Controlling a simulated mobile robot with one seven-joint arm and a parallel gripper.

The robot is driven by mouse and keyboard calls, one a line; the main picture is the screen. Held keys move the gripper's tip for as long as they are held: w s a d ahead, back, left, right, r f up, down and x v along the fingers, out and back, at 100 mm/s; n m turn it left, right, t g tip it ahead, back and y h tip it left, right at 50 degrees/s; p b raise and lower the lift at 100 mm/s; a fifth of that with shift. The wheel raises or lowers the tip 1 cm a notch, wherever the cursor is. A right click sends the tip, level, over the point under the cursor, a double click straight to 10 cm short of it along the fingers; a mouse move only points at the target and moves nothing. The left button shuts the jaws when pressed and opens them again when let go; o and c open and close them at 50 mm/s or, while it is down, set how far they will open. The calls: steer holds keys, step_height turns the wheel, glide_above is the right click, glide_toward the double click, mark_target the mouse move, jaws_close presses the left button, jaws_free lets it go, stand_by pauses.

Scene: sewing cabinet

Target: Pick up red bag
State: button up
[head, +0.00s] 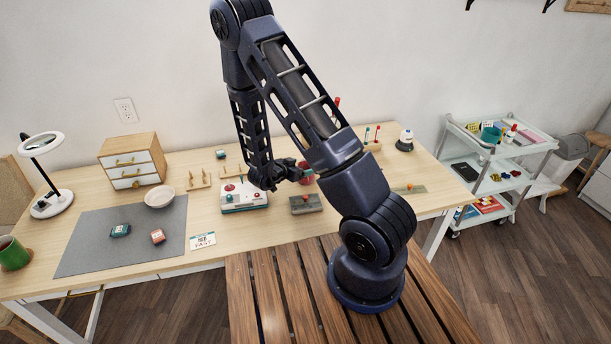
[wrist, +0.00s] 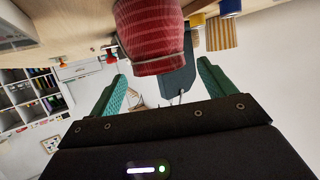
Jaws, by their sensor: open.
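In the wrist view my gripper (wrist: 163,88) shows two green-lined fingers spread apart with nothing held.
A white-and-red device (head: 244,199) stands below my gripper. A drawer box (head: 133,161) and lamp (head: 48,204) stand left.

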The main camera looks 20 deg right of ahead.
mark_target(308, 166)
steer(key=shift+w+d+f, duration=0.1)
steer(key=shift+d+f, duration=0.05)
steer(key=shift+f, duration=0.45)
steer(key=shift+x, duration=2.3)
steer(key=c, duration=1)
steer(key=shift+r, duration=0.1)
steer(key=shift+c, duration=0.2)
